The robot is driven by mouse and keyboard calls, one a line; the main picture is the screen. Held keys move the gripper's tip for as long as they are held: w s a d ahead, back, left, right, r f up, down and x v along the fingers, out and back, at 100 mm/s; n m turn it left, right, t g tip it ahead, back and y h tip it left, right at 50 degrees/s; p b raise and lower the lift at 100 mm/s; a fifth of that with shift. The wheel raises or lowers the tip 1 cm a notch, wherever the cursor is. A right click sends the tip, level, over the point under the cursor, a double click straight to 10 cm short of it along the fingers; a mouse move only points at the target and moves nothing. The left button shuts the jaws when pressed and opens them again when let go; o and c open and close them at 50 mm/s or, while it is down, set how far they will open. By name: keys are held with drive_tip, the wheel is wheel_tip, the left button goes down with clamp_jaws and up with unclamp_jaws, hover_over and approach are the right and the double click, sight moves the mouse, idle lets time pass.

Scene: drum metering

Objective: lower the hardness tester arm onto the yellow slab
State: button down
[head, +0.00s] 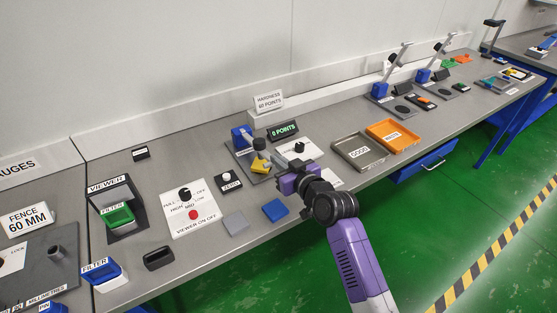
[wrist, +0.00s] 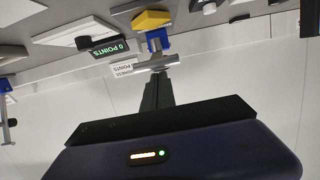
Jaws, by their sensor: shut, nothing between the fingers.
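The hardness tester (head: 239,136) has a blue post and a short grey arm with a dark round head. The arm looks low, with its head over the yellow slab (head: 262,168); I cannot tell whether they touch. My gripper (head: 287,183) is at the tester's front right, close to the slab and partly in front of the station. In the wrist view my shut, empty fingers (wrist: 156,88) point at a silver bar (wrist: 157,63), with the blue part and yellow slab (wrist: 151,20) beyond. Whether the fingertips touch the bar is unclear.
A zero button (head: 229,181) stands left, and grey (head: 236,223) and blue (head: 275,210) slabs lie in front. Grey (head: 358,151) and orange (head: 393,136) trays sit right.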

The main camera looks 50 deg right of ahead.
drive_tip(key=f+b, duration=0.2)
drive_tip(key=b, duration=0.2)
drive_tip(key=f+t+b, duration=0.1)
drive_tip(key=f+b, duration=0.1)
drive_tip(key=b, duration=0.3)
drive_tip(key=s+f+t+b, duration=0.1)
drive_tip(key=f+b, duration=0.1)
drive_tip(key=b, duration=0.3)
drive_tip(key=shift+a+h, duration=0.15)
drive_tip(key=shift+h, duration=0.25)
